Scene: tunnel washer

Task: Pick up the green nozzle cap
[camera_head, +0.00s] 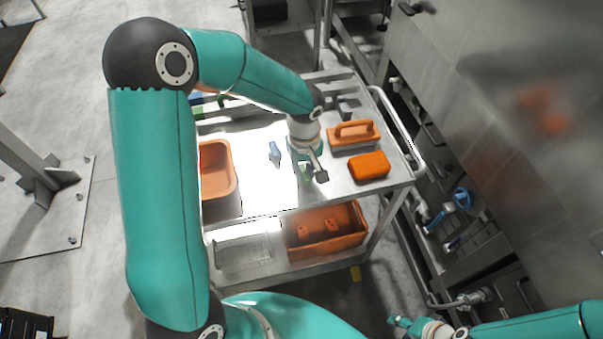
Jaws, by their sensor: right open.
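A small green piece (307,173), which looks like the green nozzle cap, shows on the cart's top shelf, mostly hidden by my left gripper. My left gripper (314,172) points down right over it, at the middle of the shelf. Its fingers are small and partly covered by its wrist, so I cannot tell whether they are open or shut, or touch the green piece. My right gripper (399,322) is at the bottom edge of the view, far from the cart top, open.
The steel cart (262,205) also bears an orange bin (222,165), a small blue item (274,152), an orange-handled brush (354,133) and an orange block (369,166). An orange crate (325,245) is on the lower shelf. A steel machine wall (500,80) stands right.

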